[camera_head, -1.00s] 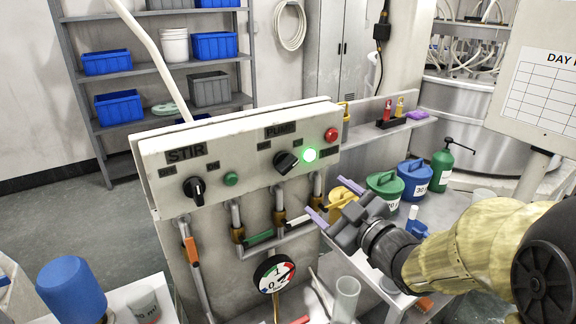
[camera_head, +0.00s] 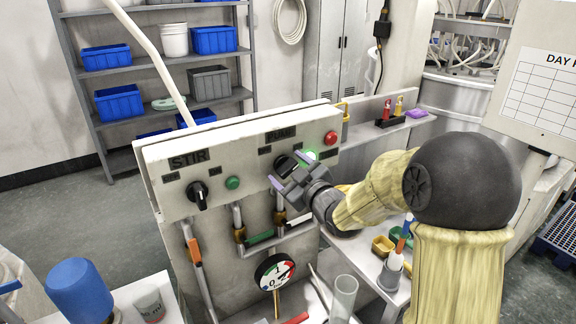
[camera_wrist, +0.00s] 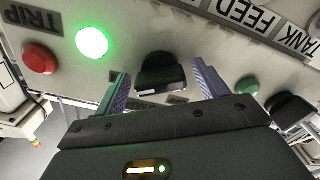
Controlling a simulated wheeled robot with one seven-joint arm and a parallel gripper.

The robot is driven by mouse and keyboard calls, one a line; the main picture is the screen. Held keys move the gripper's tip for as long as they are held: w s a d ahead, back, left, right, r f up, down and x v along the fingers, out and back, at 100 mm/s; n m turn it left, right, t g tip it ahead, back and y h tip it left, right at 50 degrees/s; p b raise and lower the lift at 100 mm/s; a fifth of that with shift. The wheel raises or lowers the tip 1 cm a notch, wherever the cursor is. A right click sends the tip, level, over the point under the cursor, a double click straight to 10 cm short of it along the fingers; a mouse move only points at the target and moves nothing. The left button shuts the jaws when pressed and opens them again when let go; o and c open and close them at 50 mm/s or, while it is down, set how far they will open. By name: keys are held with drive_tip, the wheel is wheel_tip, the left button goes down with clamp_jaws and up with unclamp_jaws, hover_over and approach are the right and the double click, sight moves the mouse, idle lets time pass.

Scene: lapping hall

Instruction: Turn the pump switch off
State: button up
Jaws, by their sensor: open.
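The pump switch is a black rotary knob (camera_head: 284,164) under the PUMP label (camera_head: 281,134) on the pale control panel (camera_head: 215,150). A green lamp (camera_head: 309,155) beside it is lit; it also glows in the wrist view (camera_wrist: 92,42). My gripper (camera_head: 287,172) is open in front of the knob and partly covers it in the head view. In the wrist view the knob (camera_wrist: 162,74) lies between the two purple-padded fingers, with a gap on each side. I cannot tell how far the fingertips are from the panel face.
The STIR knob (camera_head: 198,194) and a green button (camera_head: 232,183) are to the left on the panel. A red button (camera_head: 331,138) is at its upper right, also in the wrist view (camera_wrist: 40,58). Pipes and a gauge (camera_head: 274,272) are below. A shelf with small items stands behind.

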drive_tip(key=shift+w+a, duration=0.15)
drive_tip(key=shift+c, duration=0.2)
drive_tip(key=c, duration=0.9)
drive_tip(key=shift+c, duration=0.2)
